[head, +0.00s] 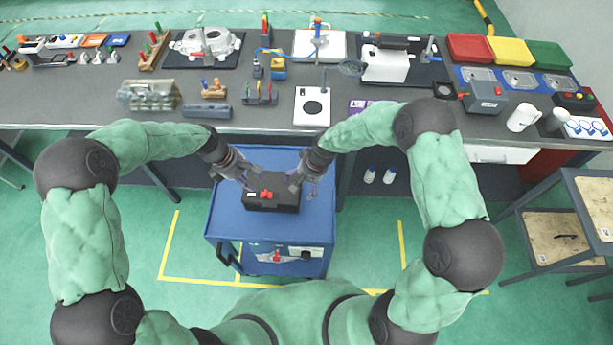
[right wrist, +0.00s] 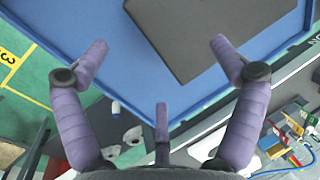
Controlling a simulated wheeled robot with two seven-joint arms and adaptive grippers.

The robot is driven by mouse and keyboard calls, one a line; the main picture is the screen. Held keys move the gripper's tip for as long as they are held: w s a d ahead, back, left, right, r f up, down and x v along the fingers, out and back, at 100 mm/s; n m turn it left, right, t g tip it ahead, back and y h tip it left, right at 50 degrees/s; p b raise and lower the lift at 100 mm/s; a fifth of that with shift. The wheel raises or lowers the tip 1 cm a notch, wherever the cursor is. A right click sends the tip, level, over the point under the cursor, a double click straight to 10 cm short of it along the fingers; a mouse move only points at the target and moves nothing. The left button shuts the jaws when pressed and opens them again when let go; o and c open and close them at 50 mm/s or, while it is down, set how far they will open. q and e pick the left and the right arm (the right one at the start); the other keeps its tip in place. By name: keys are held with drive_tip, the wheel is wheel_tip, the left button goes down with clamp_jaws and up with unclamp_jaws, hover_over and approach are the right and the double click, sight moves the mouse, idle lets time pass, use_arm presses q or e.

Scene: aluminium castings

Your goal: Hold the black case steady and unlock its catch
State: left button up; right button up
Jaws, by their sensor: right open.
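The black case (head: 286,197) lies on top of the blue cart (head: 226,215), with a red catch (head: 266,195) on its near side. My left gripper (head: 250,184) is at the case's left end; its fingers are too small to tell whether they are open or touching. My right gripper (head: 306,190) is at the case's right end. In the right wrist view its purple fingers (right wrist: 155,65) are wide apart with nothing between them. The case (right wrist: 205,30) shows there beyond the fingertips as a dark flat shape. The catch is not visible in that view.
The long grey workbench (head: 270,135) behind the cart carries castings, tools and several trays. A wooden-topped stand (head: 555,238) is at the right. Green floor is free around the cart.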

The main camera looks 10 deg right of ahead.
drive_tip(key=shift+x, duration=2.6)
